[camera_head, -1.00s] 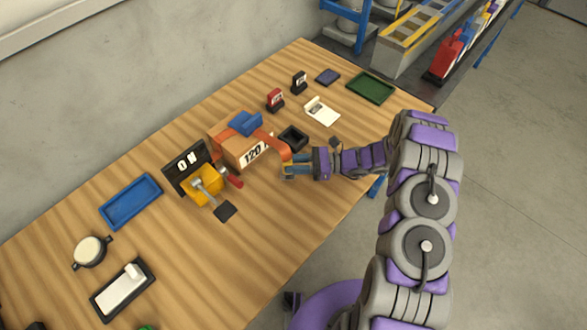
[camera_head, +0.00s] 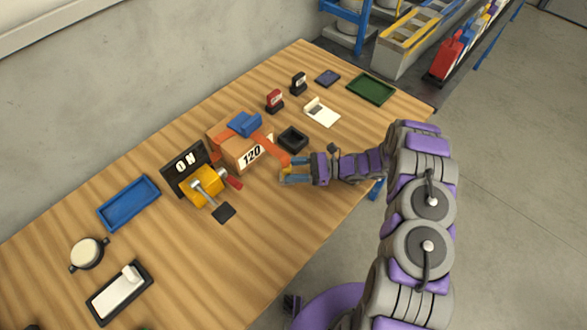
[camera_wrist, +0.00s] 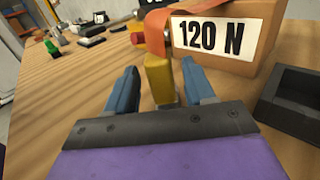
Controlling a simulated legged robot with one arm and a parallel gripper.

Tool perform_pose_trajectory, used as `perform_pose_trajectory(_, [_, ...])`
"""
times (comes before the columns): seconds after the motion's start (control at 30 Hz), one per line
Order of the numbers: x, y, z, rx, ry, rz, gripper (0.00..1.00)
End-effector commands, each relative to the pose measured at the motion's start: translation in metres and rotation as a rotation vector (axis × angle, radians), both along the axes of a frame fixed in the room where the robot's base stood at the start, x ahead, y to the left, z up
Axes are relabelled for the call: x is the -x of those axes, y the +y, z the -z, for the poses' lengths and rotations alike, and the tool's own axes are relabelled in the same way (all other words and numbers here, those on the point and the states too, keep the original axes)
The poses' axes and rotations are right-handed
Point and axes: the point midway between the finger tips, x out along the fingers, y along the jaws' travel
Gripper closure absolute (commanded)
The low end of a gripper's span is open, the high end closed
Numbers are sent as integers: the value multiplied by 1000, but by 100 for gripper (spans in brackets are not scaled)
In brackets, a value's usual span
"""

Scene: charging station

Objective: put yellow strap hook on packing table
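The yellow strap hook (camera_wrist: 160,78) hangs at the end of an orange strap (camera_wrist: 153,25) in the wrist view. The strap (camera_head: 268,145) runs over a cardboard box (camera_head: 228,150) labelled 120 N, with a blue buckle (camera_head: 244,124) on top. My gripper (camera_wrist: 160,88) is open, its two blue fingers on either side of the hook with narrow gaps showing. In the head view my gripper (camera_head: 287,176) is at the strap's lower end, just above the wooden packing table (camera_head: 270,240); the hook is mostly hidden there.
A black square tray (camera_head: 292,139) stands close behind my gripper. A blue tray (camera_head: 129,203) lies further left.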

Motion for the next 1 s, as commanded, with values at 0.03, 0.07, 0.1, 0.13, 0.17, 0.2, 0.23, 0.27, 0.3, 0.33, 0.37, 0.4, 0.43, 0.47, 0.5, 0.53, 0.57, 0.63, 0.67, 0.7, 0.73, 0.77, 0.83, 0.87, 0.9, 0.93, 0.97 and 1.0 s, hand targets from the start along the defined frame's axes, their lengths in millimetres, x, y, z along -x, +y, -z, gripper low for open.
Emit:
perform_pose_trajectory(0.03, [0, 0, 0, 0, 0, 0, 45])
perform_pose_trajectory(0.07, [0, 0, 0, 0, 0, 0, 45])
perform_pose_trajectory(0.1, [0, 0, 0, 0, 0, 0, 45])
perform_pose_trajectory(0.13, [0, 0, 0, 0, 0, 0, 45])
perform_pose_trajectory(0.17, [0, 0, 0, 0, 0, 0, 45])
perform_pose_trajectory(0.2, [0, 0, 0, 0, 0, 0, 45])
perform_pose_trajectory(0.23, [0, 0, 0, 0, 0, 0, 45])
perform_pose_trajectory(0.27, [0, 0, -1, 0, 0, 0, 45])
perform_pose_trajectory(0.3, [0, -1, -2, 0, 0, 0, 45])
perform_pose_trajectory(0.33, [-1, -4, -2, 0, 0, 1, 45])
perform_pose_trajectory(0.37, [-1, -7, -2, 0, 0, 2, 45])
perform_pose_trajectory(0.4, [-2, -12, -2, 0, 0, 3, 45])
perform_pose_trajectory(0.43, [-3, -17, -3, -1, 0, 4, 45])
perform_pose_trajectory(0.47, [-3, -22, -3, -1, 0, 5, 45])
perform_pose_trajectory(0.5, [-4, -29, -3, -1, 0, 5, 45])
perform_pose_trajectory(0.53, [-5, -35, -3, -2, -1, 4, 45])
perform_pose_trajectory(0.57, [-5, -42, -4, -2, -1, 3, 45])
perform_pose_trajectory(0.63, [-8, -57, -4, -1, -3, 4, 45])
perform_pose_trajectory(0.67, [-9, -63, -3, 0, -4, 5, 45])
perform_pose_trajectory(0.7, [-9, -71, -3, 1, -2, 4, 45])
perform_pose_trajectory(0.73, [-9, -77, -2, 2, 0, 4, 45])
perform_pose_trajectory(0.77, [-10, -83, -2, 1, 1, 4, 45])
perform_pose_trajectory(0.83, [-11, -94, -1, 1, -1, 3, 45])
perform_pose_trajectory(0.87, [-12, -98, -2, 1, -1, 1, 45])
perform_pose_trajectory(0.9, [-13, -103, -2, 0, -1, 1, 45])
perform_pose_trajectory(0.93, [-13, -107, -2, 0, -1, 1, 45])
perform_pose_trajectory(0.97, [-13, -110, -2, 0, -1, 1, 45])
perform_pose_trajectory(1.0, [-13, -113, -2, 0, -1, 1, 45])
